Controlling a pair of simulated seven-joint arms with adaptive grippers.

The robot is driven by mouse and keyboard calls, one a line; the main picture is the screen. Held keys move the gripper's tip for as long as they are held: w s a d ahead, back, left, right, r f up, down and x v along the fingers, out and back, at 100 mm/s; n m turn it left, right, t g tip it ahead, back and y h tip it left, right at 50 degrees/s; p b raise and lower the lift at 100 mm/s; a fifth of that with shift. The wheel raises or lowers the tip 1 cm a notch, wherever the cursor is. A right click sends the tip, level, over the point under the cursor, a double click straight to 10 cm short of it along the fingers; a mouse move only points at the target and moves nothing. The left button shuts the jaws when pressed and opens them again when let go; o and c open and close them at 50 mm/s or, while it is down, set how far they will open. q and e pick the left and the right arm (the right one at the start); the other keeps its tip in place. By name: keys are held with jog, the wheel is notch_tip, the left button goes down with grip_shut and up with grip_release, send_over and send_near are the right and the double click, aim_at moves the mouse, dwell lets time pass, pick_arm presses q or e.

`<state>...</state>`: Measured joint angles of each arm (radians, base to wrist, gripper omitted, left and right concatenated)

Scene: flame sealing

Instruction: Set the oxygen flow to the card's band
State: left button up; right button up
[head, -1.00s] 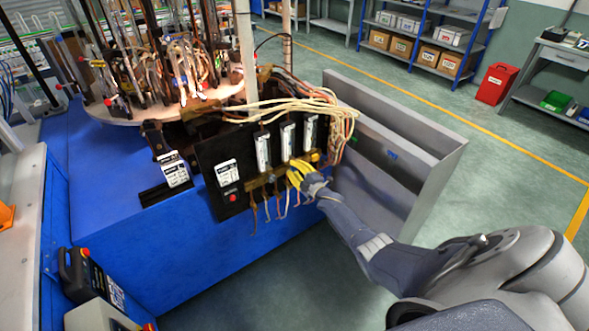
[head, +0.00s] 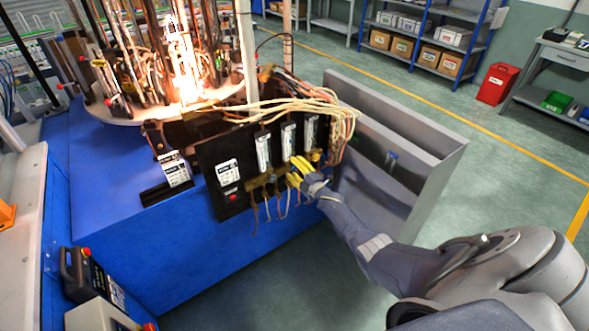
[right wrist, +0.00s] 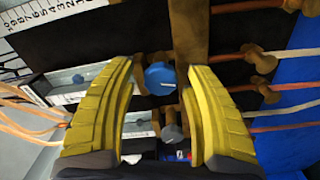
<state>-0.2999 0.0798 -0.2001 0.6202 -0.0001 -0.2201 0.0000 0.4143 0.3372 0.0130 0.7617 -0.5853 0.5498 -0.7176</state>
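The black flow panel (head: 213,153) carries three upright flow meters with white scales: left (head: 263,152), middle (head: 288,139) and right (head: 310,132). A white printed card (head: 229,173) is on the panel's left part; its text is too small to read. My right gripper (head: 296,176) is at the brass strip below the meters. In the right wrist view, its yellow fingers are apart on either side of a blue knob (right wrist: 160,78), with gaps showing on both sides. A grey knob (right wrist: 172,133) lies nearer the camera. My left gripper is not in view.
Pale hoses (head: 300,106) loop over the panel top, and thin tubes hang below it. A grey open bin (head: 425,180) stands close to the right. A round carousel (head: 150,114) with a bright flame is behind. A second printed card (head: 173,168) stands left of the panel.

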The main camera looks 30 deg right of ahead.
jog(key=shift+s+d+f, duration=0.1)
jog(key=shift+s, duration=0.35)
jog(key=s, duration=1.1)
jog(key=shift+d, duration=0.25)
jog(key=shift+s, duration=0.1)
